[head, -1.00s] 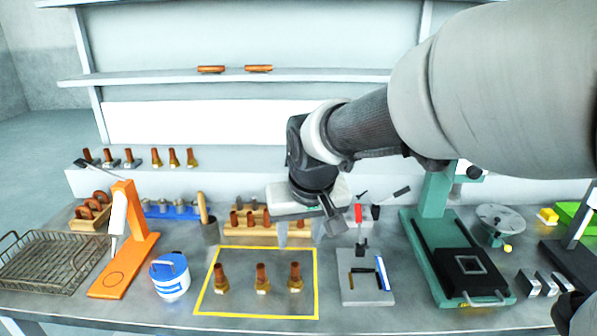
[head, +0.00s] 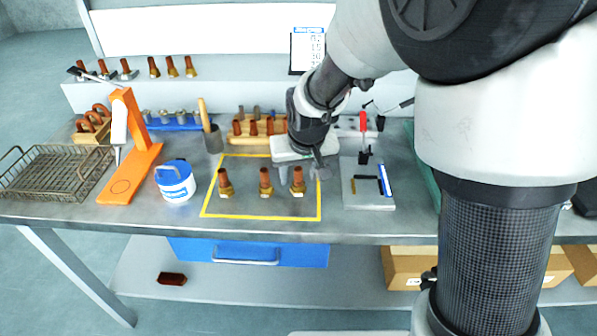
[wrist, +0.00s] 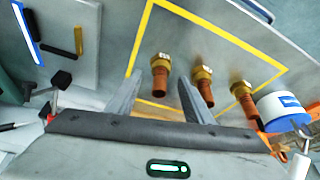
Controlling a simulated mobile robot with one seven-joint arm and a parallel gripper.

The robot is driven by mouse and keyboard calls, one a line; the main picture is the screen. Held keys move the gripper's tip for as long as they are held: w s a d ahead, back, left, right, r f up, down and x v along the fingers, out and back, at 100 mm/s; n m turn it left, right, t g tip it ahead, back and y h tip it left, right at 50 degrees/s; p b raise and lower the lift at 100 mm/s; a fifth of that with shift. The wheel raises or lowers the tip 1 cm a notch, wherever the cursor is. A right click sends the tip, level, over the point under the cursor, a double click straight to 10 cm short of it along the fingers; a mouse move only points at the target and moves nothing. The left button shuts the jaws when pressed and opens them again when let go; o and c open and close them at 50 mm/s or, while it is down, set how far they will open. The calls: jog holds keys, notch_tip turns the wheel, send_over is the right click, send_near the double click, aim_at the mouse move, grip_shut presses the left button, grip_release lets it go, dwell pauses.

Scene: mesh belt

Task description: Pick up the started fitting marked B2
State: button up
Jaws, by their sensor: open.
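Three brass fittings with copper-coloured stubs stand in a row inside a yellow outlined square: left (head: 226,184), middle (head: 265,182) and right (head: 298,182). No B2 mark is legible on any of them. My gripper (head: 301,172) is open at the right fitting. In the wrist view, where the row runs the other way, that fitting (wrist: 160,78) appears between the two fingers, with no clear contact. The middle fitting (wrist: 204,88) lies close beside one finger, and the left fitting (wrist: 243,98) is further off.
A blue-and-white tub (head: 175,182) stands left of the yellow square. Beyond are an orange stand (head: 135,165) and a wire basket (head: 50,173). A grey plate with a blue-edged piece (head: 366,195) lies to the right. A wooden rack (head: 245,138) of fittings stands behind.

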jog(key=shift+x, duration=0.9)
jog(key=shift+w+r, duration=0.1)
jog(key=shift+c, duration=0.4)
grip_shut()
jog(key=shift+r, duration=0.1)
